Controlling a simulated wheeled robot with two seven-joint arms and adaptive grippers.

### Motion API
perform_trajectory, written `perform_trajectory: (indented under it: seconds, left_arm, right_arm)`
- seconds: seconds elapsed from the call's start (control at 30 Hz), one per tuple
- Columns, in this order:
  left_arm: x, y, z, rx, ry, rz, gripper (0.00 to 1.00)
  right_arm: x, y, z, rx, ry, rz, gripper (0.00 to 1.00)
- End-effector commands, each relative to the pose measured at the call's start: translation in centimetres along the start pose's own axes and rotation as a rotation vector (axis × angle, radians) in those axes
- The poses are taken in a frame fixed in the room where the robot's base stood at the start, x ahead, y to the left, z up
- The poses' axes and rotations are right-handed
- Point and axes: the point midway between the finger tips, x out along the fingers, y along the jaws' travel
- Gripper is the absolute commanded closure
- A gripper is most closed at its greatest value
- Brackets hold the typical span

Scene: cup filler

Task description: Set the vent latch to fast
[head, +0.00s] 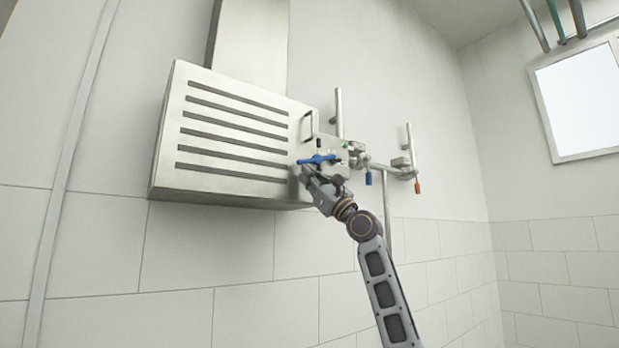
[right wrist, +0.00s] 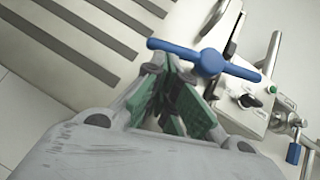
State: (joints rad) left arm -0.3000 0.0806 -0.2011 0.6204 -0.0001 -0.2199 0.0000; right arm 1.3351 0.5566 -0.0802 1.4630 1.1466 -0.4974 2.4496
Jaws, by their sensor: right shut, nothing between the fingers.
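A metal vent box (head: 225,135) with dark slots hangs on the wall. A blue two-armed lever (head: 316,159) sits on its right-hand side; no fast marking is readable. In the right wrist view the blue lever (right wrist: 212,61) lies across the picture just beyond the fingers, its left arm close above them. My right gripper (head: 308,174) is just below the lever in the head view, shut and empty. Its green-padded fingers (right wrist: 168,80) show in the right wrist view; I cannot tell whether they touch the lever. My left gripper is not in view.
A plate right of the lever carries a black knob (right wrist: 249,101) and a green button. Pipes with a blue-handled valve (head: 368,178) and an orange-handled valve (head: 417,187) stand further right. The wall below is clear.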

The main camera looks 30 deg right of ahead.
Motion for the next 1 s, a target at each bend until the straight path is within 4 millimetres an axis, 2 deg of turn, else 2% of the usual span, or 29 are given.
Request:
perform_trajectory:
  seconds: [0.43,1.0]
  left_arm:
    - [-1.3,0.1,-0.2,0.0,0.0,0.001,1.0]
    - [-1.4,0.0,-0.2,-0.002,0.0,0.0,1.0]
  right_arm:
    - [1.1,0.8,1.0,0.001,0.0,0.001,1.0]
    - [1.1,0.9,1.0,0.001,0.001,0.0,1.0]
